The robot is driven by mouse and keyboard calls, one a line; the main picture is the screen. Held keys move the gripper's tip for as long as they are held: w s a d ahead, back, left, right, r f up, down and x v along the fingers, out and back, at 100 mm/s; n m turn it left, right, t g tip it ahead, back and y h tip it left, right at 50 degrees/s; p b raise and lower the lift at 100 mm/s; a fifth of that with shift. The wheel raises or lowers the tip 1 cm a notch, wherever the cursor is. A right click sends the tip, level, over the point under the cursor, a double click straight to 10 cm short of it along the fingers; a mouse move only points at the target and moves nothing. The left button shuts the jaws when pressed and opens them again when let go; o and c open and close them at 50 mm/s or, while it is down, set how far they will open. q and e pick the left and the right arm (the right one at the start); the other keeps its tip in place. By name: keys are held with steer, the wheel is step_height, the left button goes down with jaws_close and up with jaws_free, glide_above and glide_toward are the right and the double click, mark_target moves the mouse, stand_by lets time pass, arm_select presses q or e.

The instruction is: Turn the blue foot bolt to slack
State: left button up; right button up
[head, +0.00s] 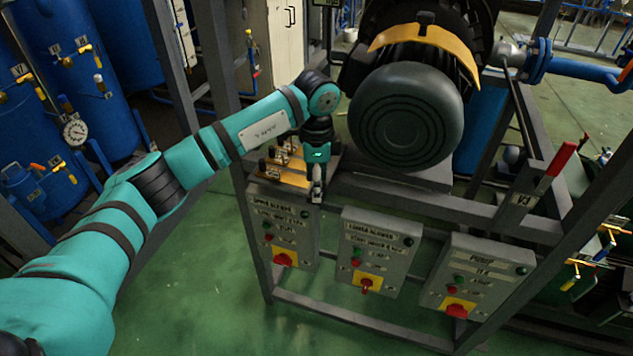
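My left gripper (317,190) comes in from the left and points down at the front edge of the motor frame, above the left control box. It is small and dark here, and I cannot tell whether its fingers are open or shut. The large dark motor (407,118) with a yellow band sits right of the gripper. My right gripper is not in view.
Three grey control boxes with red switches hang on the frame: left (283,228), middle (367,252) and right (476,278). A red-handled lever (556,168) stands at the right. Blue tanks (75,85) stand at the left. Green floor (200,275) is clear in front.

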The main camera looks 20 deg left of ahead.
arm_select(q)
steer(key=shift+r+n, duration=0.1)
steer(key=shift+n, duration=0.9)
steer(key=shift+w, duration=0.1)
steer(key=o, duration=1.2)
step_height(320, 180, up, 12)
steer(key=shift+f, duration=0.1)
